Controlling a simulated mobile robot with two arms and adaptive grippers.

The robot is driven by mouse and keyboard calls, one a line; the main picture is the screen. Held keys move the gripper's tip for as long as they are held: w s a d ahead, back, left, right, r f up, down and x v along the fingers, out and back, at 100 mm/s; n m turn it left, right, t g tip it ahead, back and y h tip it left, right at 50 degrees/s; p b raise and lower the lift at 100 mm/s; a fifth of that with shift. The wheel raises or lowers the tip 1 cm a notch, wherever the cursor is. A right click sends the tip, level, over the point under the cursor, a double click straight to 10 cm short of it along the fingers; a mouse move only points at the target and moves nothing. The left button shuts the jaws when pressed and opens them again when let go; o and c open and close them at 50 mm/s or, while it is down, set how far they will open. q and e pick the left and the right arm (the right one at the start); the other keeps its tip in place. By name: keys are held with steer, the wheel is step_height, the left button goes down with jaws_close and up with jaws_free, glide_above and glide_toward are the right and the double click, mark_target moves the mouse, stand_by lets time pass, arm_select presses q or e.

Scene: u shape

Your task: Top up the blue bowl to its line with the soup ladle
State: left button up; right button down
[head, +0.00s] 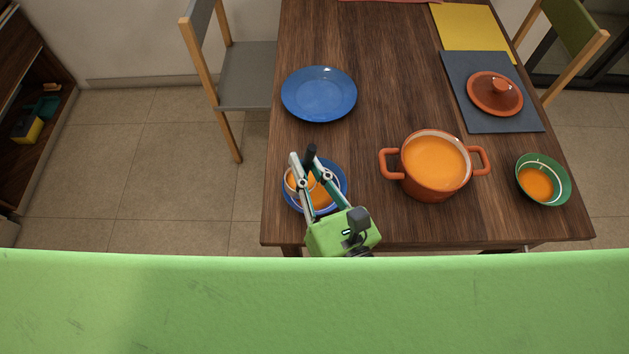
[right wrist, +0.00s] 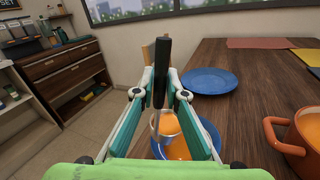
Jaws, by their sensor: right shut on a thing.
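The blue bowl (head: 343,179) stands near the table's front left corner with orange soup in it; it also shows in the right wrist view (right wrist: 214,135). My right gripper (head: 303,161) is over this bowl, shut on the black handle of the soup ladle (head: 311,152). In the right wrist view the handle (right wrist: 161,70) stands upright between the fingers. The ladle's metal cup is over or in the bowl, with orange showing in it; its exact height is unclear. The bowl's line is hidden by the gripper and ladle. My left gripper is not in view.
An orange two-handled pot (head: 434,190) of soup stands right of the bowl. A green bowl (head: 560,184) with soup is farther right. A blue plate (head: 319,93) lies behind the blue bowl. A red lid (head: 495,92) rests on a dark mat (head: 464,68).

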steer(key=shift+w+d+r+m, duration=0.15)
steer(key=shift+d+m, duration=0.25)
steer(key=shift+w+d+r+m, duration=0.1)
steer(key=shift+w+d+m, duration=0.05)
steer(key=shift+d+m, duration=0.25)
stand_by(1.1)
steer(key=shift+w+d+f+m, duration=0.2)
steer(key=shift+d+f+m, duration=0.2)
steer(key=shift+d+m, duration=0.05)
steer(key=shift+w+d+f+m, duration=0.15)
steer(key=shift+d+f+m, duration=0.2)
steer(key=shift+d+m, duration=0.1)
stand_by(1.4)
steer(key=shift+w+d+f+m+t, duration=0.15)
steer(key=shift+w+d+m, duration=0.15)
steer(key=shift+d+m, duration=0.45)
steer(key=shift+w+d+f+m+t, duration=0.15)
steer(key=shift+w+d+m, duration=0.1)
steer(key=shift+d+m, duration=0.5)
stand_by(2.3)
